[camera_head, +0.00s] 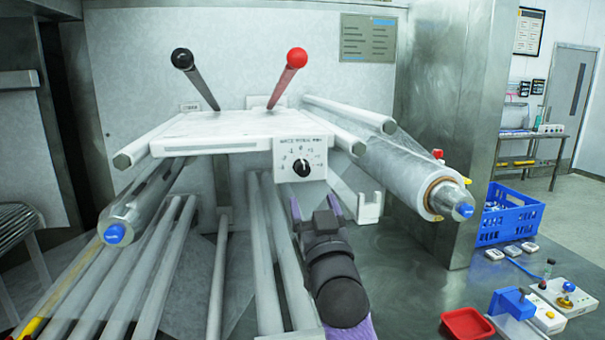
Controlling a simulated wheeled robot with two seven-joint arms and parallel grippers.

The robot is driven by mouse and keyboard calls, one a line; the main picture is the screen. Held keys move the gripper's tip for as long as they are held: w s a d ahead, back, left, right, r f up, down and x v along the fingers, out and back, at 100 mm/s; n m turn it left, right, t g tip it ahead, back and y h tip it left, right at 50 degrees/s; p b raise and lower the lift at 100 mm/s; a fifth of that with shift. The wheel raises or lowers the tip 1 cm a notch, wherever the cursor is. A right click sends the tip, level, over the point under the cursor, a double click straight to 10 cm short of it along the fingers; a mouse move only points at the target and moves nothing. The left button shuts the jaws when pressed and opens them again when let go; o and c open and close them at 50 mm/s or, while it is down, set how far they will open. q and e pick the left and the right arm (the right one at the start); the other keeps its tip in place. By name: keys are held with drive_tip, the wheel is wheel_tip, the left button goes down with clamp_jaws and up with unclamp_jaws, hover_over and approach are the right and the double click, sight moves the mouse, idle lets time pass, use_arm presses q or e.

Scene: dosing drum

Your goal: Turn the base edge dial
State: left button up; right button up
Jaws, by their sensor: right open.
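The base edge dial (302,167) is a small black knob on a white plate with printed marks around it. The plate hangs at the front edge of the white machine head, right of centre. My right gripper (315,204) reaches up from the bottom, with purple fingers and a dark wrist. Its fingers are spread and empty, and their tips are just below the dial plate, apart from the knob in the picture. My left gripper is not in view.
A black-knobbed lever (182,60) and a red-knobbed lever (296,60) rise above the head. A film roll (400,170) juts out at the right. White bars (262,250) run below. A red tray (467,324) and blue crate (508,215) stand right.

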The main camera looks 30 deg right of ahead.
sight(304, 173)
drive_tip(key=x, duration=0.8)
drive_tip(key=shift+f, duration=0.1)
clamp_jaws()
